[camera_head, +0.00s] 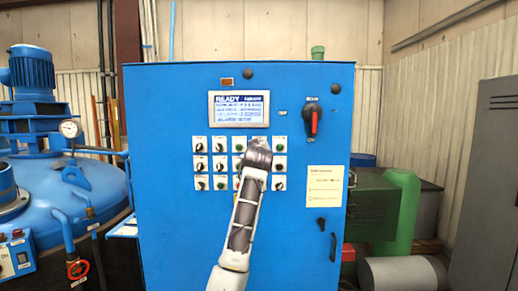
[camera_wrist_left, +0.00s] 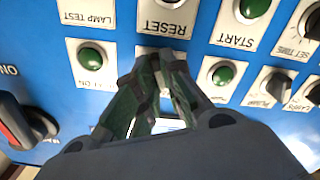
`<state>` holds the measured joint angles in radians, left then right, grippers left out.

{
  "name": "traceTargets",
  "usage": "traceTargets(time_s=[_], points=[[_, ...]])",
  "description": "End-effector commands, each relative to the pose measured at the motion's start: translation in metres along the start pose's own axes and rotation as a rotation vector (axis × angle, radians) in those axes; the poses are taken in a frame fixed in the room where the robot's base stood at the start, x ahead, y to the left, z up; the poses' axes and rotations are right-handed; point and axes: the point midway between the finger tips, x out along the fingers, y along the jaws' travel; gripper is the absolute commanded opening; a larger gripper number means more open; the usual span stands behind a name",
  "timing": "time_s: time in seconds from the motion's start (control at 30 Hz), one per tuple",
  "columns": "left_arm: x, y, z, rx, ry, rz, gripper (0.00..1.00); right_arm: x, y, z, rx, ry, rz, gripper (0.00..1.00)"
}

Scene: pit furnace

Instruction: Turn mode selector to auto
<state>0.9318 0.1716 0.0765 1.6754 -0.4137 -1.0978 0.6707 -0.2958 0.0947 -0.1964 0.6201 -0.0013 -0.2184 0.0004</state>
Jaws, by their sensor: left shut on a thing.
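In the head view, the blue control cabinet (camera_head: 160,235) faces me with rows of labelled buttons and knobs. My left gripper (camera_head: 258,150) reaches up to the right part of these rows and covers some controls. In the left wrist view, the panel looks upside down. There my left gripper (camera_wrist_left: 157,62) is shut at a white plate (camera_wrist_left: 148,50) beside the RESET plate (camera_wrist_left: 170,15), between two green buttons. It holds a selector knob there, mostly hidden by the fingers; its label and pointing direction cannot be read. My right gripper is not in view.
A lit screen (camera_head: 239,109) reading READY is above the controls. A red and black rotary switch (camera_head: 312,122) stands out at the upper right and shows in the wrist view (camera_wrist_left: 22,125). A blue vessel (camera_head: 70,200) stands left, a green cabinet (camera_head: 372,210) right.

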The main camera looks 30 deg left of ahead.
Motion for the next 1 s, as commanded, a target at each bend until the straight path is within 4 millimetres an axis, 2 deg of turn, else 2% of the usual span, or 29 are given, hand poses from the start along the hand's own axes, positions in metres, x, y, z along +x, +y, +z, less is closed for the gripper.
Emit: traceTargets(time_s=[0.4,1.0], points=[[0.001,0.002,-0.001,0.323,-0.002,-0.001,0.0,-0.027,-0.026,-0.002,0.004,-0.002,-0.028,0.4],[0.0,0.003,0.0,0.842,-0.003,-0.001,0.0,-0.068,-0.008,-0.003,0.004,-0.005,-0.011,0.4]])
